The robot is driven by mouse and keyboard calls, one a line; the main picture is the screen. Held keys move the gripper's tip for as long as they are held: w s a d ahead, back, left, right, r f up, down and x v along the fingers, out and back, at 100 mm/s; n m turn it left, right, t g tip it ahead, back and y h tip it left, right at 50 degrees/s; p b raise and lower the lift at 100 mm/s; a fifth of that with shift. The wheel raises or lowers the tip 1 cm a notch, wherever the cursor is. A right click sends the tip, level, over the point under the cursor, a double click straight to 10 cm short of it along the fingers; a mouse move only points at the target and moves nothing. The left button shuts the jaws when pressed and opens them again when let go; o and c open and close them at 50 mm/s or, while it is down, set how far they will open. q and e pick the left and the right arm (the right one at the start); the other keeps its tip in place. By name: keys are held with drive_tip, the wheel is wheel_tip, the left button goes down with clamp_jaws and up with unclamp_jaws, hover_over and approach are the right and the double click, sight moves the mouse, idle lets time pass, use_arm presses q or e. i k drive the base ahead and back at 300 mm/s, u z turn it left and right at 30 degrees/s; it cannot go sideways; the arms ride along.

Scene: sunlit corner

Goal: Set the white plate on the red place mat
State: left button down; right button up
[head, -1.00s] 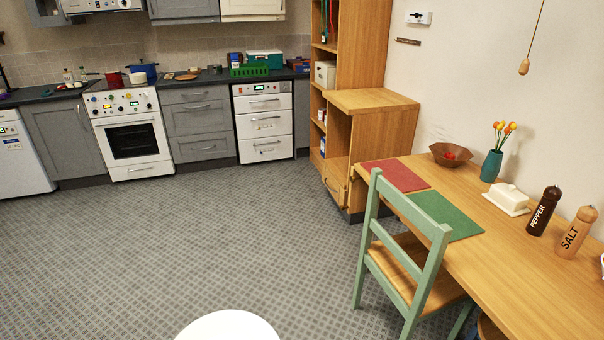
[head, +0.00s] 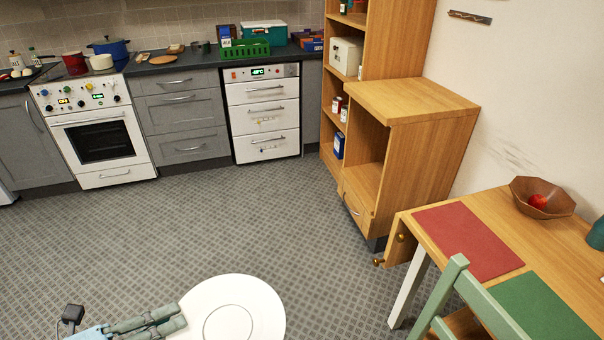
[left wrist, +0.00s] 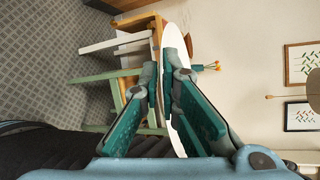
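The white plate (head: 242,297) is at the bottom of the head view, held level above the floor. My left gripper (head: 180,312) comes in from the left and is shut on the plate's near-left rim. In the left wrist view, the plate (left wrist: 176,38) shows nearly edge-on between the two fingers of the gripper (left wrist: 161,75). The red place mat (head: 468,242) lies flat and bare on the wooden table at the right, well apart from the plate. My right gripper is not in view.
A green mat (head: 543,307) lies beside the red one. A brown bowl (head: 538,195) with a red fruit stands behind them. A green chair (head: 455,285) stands at the table's front. A wooden shelf unit (head: 425,145) rises beyond the table. The floor between plate and table is clear.

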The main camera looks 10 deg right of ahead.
sight(466, 237)
drive_tip(key=i, duration=2)
drive_tip(key=z, duration=3.1)
drive_tip(key=i, duration=0.5)
drive_tip(key=z, duration=0.05)
